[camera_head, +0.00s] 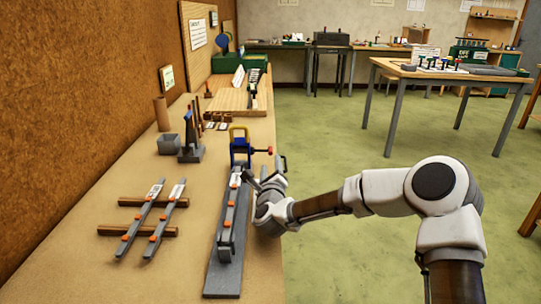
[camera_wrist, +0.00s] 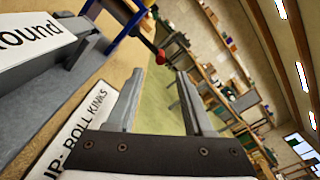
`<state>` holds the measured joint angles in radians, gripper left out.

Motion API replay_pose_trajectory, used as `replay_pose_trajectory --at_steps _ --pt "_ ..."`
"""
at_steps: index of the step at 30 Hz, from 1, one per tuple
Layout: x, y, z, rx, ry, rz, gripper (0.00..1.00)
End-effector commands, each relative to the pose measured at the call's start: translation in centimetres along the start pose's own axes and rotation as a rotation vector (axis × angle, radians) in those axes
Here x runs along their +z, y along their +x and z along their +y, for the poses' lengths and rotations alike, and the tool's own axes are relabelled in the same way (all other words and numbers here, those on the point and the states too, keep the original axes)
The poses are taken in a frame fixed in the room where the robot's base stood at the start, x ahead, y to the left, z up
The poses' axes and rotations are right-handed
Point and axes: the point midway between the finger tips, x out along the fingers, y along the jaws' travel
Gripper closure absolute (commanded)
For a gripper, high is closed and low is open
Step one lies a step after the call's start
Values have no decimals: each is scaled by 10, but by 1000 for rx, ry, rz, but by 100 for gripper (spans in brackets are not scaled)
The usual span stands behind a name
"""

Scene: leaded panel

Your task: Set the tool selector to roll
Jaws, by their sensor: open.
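A bench tool with a blue frame (camera_head: 240,152), a yellow handle on top and a red-knobbed lever (camera_head: 268,150) stands at the far end of a long grey base. My gripper (camera_head: 262,178) is just right of this base, near the blue frame. In the wrist view my gripper (camera_wrist: 158,76) is open, with nothing between its fingers. The red knob (camera_wrist: 160,57) shows beyond the fingertips, near part of the blue frame (camera_wrist: 128,18). A label reading "UP: ROLL KINKS" (camera_wrist: 78,132) is at lower left. I cannot tell which part is the selector or its setting.
A white label ending in "ound" (camera_wrist: 38,43) is at upper left in the wrist view. Two grey strips with orange pieces (camera_head: 152,222) lie across wooden bars on the bench, left of the tool. Green floor (camera_head: 340,165) lies open to the right.

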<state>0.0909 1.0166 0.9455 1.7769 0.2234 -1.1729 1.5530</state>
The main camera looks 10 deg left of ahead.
Motion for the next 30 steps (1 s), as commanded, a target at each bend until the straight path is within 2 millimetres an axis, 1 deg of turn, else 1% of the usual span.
replay_pose_trajectory --at_steps 1,3,9,15,21,30 --pt "0 9 1 -2 2 -1 48" --pt "0 20 1 -1 2 0 48" --pt "0 50 1 0 1 0 48" --pt "0 71 1 1 0 0 48" --pt "0 80 0 1 0 0 48" --pt "0 82 0 1 0 0 48"
